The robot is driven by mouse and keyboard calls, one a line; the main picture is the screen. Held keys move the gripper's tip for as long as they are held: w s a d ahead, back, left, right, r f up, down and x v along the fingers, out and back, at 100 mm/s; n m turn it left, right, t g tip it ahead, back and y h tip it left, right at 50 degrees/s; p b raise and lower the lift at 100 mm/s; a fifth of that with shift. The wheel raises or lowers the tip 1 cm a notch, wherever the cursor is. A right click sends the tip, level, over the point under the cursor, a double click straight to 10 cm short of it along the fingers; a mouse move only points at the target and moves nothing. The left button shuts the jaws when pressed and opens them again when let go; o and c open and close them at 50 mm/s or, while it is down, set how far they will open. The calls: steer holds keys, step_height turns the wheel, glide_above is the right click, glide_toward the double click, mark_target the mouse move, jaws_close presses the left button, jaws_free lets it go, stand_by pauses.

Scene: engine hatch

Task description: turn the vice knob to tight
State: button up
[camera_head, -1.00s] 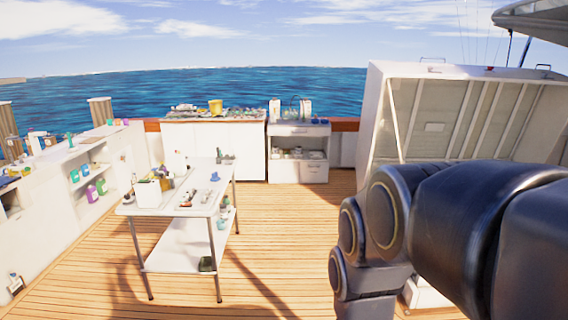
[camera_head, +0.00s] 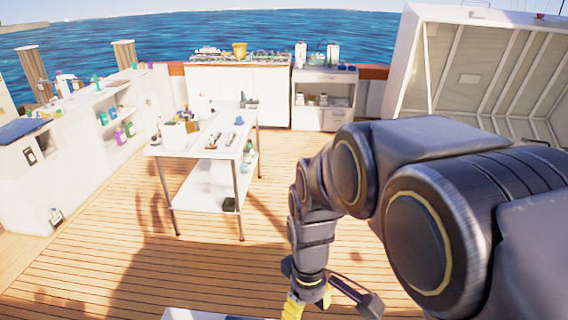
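No vice or knob can be made out for certain. A small blue object (camera_head: 239,121) and a dark object (camera_head: 248,103) stand near the far right corner of the white worktable (camera_head: 190,148), too small to identify. My gripper (camera_head: 293,308) shows only in part at the bottom edge, pointing down, with yellow on it. Its fingertips are not clearly visible, so I cannot tell whether it is open or shut. It is nearer to me than the worktable and to its right, apart from it.
White shelves (camera_head: 75,155) with bottles line the left. A white cabinet (camera_head: 238,95) and a shelf unit (camera_head: 322,103) stand at the back. A large raised hatch (camera_head: 470,70) is at the right. The plank deck (camera_head: 110,255) in front of the worktable is clear.

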steer(key=w+a+f+n, duration=0.2)
steer(key=a+f, duration=0.2)
steer(key=w+a+f+n, duration=0.2)
steer(key=a+f+n, duration=0.1)
steer(key=a+f, duration=0.1)
steer(key=w+a+f+n, duration=0.2)
steer(key=a+f+n, duration=0.1)
steer(key=a+f, duration=0.1)
steer(key=shift+w+a+f+t, duration=0.1)
steer(key=shift+a+f+t, duration=0.1)
steer(key=shift+a, duration=0.2)
steer(key=shift+w+a+f+t, duration=0.1)
steer(key=shift+a+f+t, duration=0.1)
steer(key=shift+a, duration=0.2)
step_height(320, 180, down, 8)
steer(key=shift+r, duration=0.1)
steer(key=shift+c, duration=0.3)
steer(key=c, duration=0.8)
